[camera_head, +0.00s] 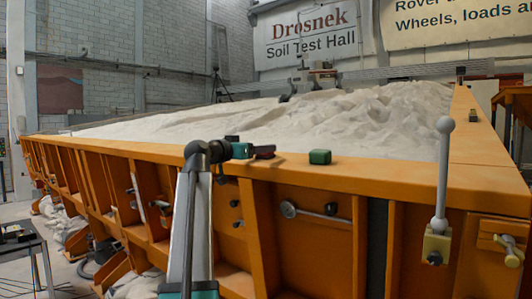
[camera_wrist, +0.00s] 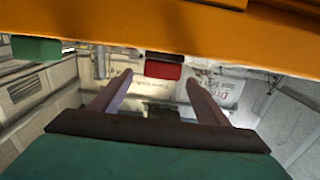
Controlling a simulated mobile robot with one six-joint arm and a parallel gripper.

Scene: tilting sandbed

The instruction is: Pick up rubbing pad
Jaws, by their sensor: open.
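My gripper (camera_wrist: 159,80) is open and empty, its two mauve fingers pointing ahead. In the wrist view, which is upside down, a red block (camera_wrist: 163,70) with a darker layer shows between and beyond the fingertips, against the orange ledge. It looks like the rubbing pad, though I cannot be sure. No contact with the fingers shows.
The orange sandbed frame (camera_head: 400,174) spans the view, with pale sand (camera_head: 370,115) behind its ledge. A grey lever with a round knob (camera_head: 445,125) stands up at the right. A small table (camera_head: 25,243) is at the lower left. The ledge right of the green block is clear.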

